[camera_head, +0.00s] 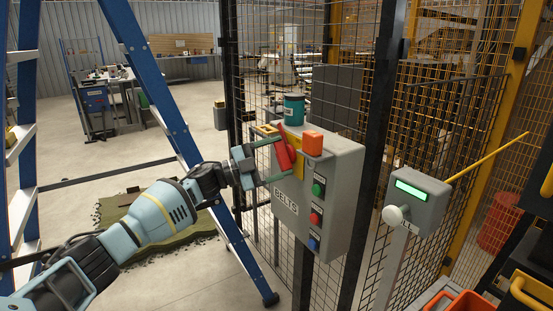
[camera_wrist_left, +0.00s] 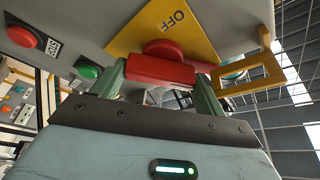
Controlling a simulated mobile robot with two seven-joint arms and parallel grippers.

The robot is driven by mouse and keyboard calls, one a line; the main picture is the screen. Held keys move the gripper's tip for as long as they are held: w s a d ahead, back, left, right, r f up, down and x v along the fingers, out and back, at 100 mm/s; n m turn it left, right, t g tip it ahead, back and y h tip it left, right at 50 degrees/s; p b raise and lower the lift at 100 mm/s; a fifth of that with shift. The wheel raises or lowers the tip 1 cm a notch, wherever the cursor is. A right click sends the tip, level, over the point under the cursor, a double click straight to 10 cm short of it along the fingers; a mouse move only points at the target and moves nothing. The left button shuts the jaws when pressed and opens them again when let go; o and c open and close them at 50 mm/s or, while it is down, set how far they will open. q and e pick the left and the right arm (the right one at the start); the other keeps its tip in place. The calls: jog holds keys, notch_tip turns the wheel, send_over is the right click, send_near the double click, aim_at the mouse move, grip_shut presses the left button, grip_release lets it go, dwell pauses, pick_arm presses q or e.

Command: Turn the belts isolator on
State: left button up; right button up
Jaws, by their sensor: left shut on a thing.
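The grey control box (camera_head: 335,180) labelled BELTS hangs on the mesh fence. Its isolator has a red handle (camera_head: 284,150) on a yellow plate (camera_head: 297,160). In the left wrist view the yellow plate (camera_wrist_left: 160,28) carries the word OFF. My left gripper (camera_head: 268,162) reaches the box from the left and is shut on the red handle. In the left wrist view its green fingers stand on both ends of the red handle (camera_wrist_left: 160,70). The plate's ON marking cannot be seen. My right gripper is not in view.
A green button (camera_head: 318,189), a red button (camera_head: 315,218) and a blue button (camera_head: 313,244) sit on the box front. An orange block (camera_head: 312,144) and a teal can (camera_head: 293,110) are at its top. A yellow bracket (camera_wrist_left: 245,75) is close beside the gripper. A blue ladder (camera_head: 165,105) stands left.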

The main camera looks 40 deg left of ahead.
pick_arm(q)
jog(key=m+g, duration=0.1)
jog(key=m, duration=0.2)
jog(key=shift+r, duration=0.1)
jog(key=m+g, duration=0.1)
jog(key=m, duration=0.1)
jog(key=shift+m+p, duration=0.3)
jog(key=shift+m, duration=0.1)
jog(key=shift+m+g+y, duration=0.3)
jog(key=shift+m, duration=0.7)
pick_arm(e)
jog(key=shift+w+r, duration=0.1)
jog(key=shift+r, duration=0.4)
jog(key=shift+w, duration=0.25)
pick_arm(q)
jog(key=o, duration=1)
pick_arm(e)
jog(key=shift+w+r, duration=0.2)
